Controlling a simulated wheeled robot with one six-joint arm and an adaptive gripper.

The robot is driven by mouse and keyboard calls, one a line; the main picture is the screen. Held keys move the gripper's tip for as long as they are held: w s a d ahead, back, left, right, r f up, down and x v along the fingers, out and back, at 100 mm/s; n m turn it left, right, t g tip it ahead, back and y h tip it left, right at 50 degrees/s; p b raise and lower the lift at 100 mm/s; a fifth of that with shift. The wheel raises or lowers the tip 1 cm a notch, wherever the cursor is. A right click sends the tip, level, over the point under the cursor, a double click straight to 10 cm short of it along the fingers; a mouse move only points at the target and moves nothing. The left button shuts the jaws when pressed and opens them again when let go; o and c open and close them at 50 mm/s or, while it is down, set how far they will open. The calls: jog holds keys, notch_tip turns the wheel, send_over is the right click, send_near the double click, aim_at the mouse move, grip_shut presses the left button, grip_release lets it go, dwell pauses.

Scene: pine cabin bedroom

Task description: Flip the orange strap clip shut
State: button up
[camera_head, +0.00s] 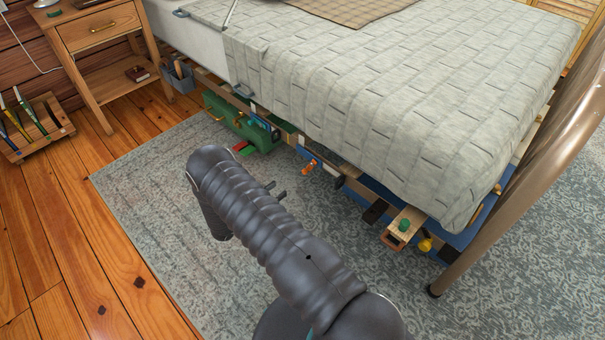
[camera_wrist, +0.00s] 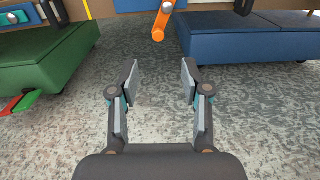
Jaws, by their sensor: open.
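The orange strap clip (camera_head: 309,167) shows small under the bed's side, between green and blue storage boxes. In the wrist view the orange clip (camera_wrist: 162,20) hangs at a slant from the board above, its lower end nearest to me. My gripper (camera_wrist: 160,80) is open and empty, its fingers spread below and short of the clip, with a gap to it. The clip's upper end is cut off by the top of the wrist view.
A green box (camera_wrist: 50,55) stands left of the clip, with a red tab (camera_wrist: 20,104) near the rug. A blue box (camera_wrist: 240,38) stands at right. The bed (camera_head: 370,90) overhangs them. The patterned rug (camera_head: 150,200) in front is clear.

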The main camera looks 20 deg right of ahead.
aim_at(309, 167)
jog(key=f+p+x, duration=0.1)
jog(key=x, duration=1.2)
jog(key=shift+w+d+n+t, duration=0.2)
jog(key=shift+d+n+t, duration=0.05)
jog(key=shift+n+t, duration=0.05)
jog(key=shift+f, duration=0.1)
grip_shut()
